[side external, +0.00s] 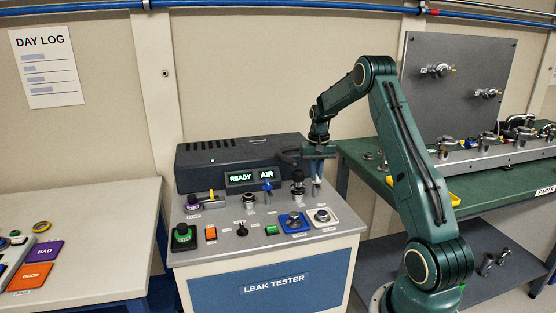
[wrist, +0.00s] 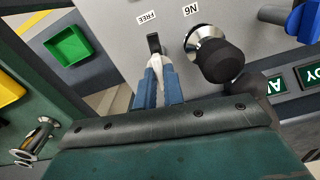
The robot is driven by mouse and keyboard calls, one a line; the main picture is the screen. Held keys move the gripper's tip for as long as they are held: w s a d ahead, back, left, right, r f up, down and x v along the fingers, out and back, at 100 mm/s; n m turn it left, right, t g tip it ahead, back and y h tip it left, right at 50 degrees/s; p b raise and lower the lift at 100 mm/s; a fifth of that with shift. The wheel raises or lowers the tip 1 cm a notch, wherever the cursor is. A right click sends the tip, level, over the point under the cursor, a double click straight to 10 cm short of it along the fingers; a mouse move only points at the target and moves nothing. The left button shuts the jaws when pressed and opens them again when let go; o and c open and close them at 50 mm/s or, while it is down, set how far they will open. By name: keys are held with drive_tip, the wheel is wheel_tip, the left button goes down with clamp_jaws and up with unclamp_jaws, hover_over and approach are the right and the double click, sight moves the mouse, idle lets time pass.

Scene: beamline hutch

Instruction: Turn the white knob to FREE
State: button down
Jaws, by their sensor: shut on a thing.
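My gripper (wrist: 160,76) points down at the tester's top panel, its blue fingers close together. In the side view, my gripper (side external: 317,180) is at the right end of the panel. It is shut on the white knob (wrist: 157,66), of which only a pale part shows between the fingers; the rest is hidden. A small dark piece (wrist: 153,42) sticks out just beyond the fingertips. The label FREE (wrist: 147,17) is printed on the panel beyond it, upside down in the wrist view. I cannot tell which way the knob points.
A black round knob (wrist: 220,60) on a silver collar stands close to the right of the fingers in the wrist view. The leak tester (side external: 240,235) carries several other switches and buttons, and lit READY and AIR displays (side external: 252,177). A green bench (side external: 365,160) stands at right.

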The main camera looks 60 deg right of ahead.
drive_tip(key=shift+r+n, duration=0.1)
drive_tip(key=shift+n, duration=0.3)
drive_tip(key=c, duration=1.5)
unclamp_jaws()
drive_tip(key=shift+r, duration=0.1)
wheel_tip(320, 180, up, 14)
drive_tip(key=shift+f, duration=0.25)
